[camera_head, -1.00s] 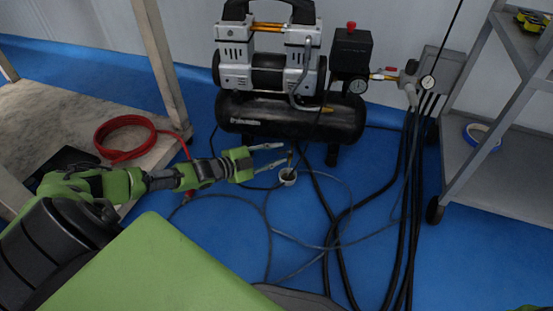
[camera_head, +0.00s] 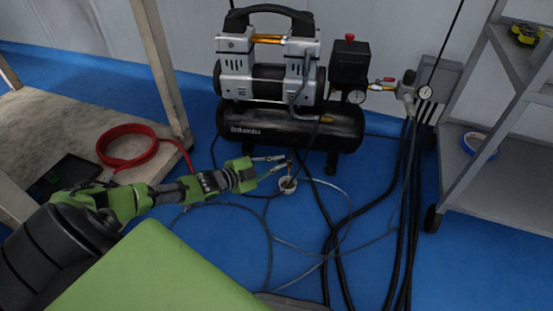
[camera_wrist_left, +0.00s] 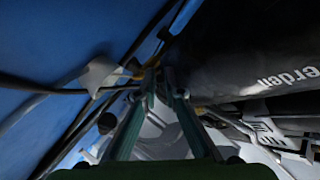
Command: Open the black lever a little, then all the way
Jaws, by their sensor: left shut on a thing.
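A thin brass-coloured piece (camera_head: 291,172) stands at the cup. In the left wrist view, the two fingers of my left gripper (camera_wrist_left: 161,76) close in on a small dark piece (camera_wrist_left: 153,64) below the black tank (camera_wrist_left: 240,60). It appears to be the black lever, but its shape and angle are mostly hidden by the fingertips. My right gripper is not in view.
Thin grey hose loops (camera_head: 268,235) and thick black hoses (camera_head: 400,220) lie on the blue floor. A grey shelf cart (camera_head: 465,190) stands at the right. A coiled red hose (camera_head: 128,160) lies on a wooden surface at the left.

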